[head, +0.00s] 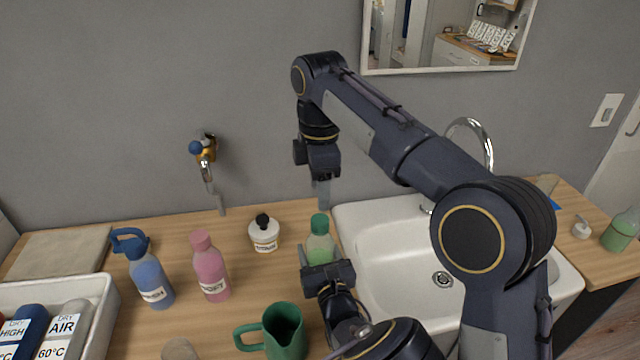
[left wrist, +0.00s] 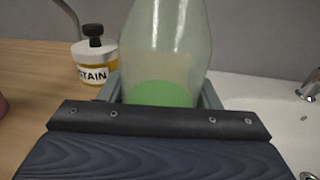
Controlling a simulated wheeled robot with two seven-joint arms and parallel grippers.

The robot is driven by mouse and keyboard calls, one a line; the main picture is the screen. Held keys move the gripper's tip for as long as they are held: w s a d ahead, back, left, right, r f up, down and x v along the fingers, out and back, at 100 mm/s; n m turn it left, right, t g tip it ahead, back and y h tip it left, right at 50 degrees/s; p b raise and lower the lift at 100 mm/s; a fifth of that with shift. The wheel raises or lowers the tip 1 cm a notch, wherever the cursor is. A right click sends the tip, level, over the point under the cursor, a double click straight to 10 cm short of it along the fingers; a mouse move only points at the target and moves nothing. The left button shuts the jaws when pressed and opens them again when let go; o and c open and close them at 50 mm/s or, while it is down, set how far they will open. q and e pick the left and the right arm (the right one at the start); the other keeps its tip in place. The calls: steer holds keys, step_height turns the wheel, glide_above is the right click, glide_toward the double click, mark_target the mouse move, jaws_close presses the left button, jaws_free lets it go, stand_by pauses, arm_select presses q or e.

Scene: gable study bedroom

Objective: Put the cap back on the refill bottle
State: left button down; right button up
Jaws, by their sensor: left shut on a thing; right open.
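A clear bottle with pale green liquid (head: 320,249) stands upright on the wooden counter beside the sink. A dark green cap (head: 319,224) sits on its top; I cannot tell whether it is screwed tight. My left gripper (head: 320,262) is shut around the bottle's body. In the left wrist view the bottle (left wrist: 165,50) stands between the fingers, its top out of frame. My right gripper (head: 321,193) is open and empty, pointing down just above the cap and apart from it.
A STAIN jar (head: 264,234), pink bottle (head: 209,268), blue bottle (head: 150,275) and green mug (head: 284,334) stand left of the held bottle. A white bin (head: 107,298) is at far left. The sink (head: 385,262) is right. Another green bottle (head: 620,231) stands far right, near a small white item (head: 581,230).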

mark_target(320, 219)
step_height(320, 219, down, 8)
steer(key=shift+r, duration=0.1)
stand_by(0.4)
steer(key=c, duration=1)
steer(key=m, duration=0.6)
steer(key=shift+m, duration=0.4)
steer(key=o, duration=1.1)
steer(key=shift+c, duration=0.2)
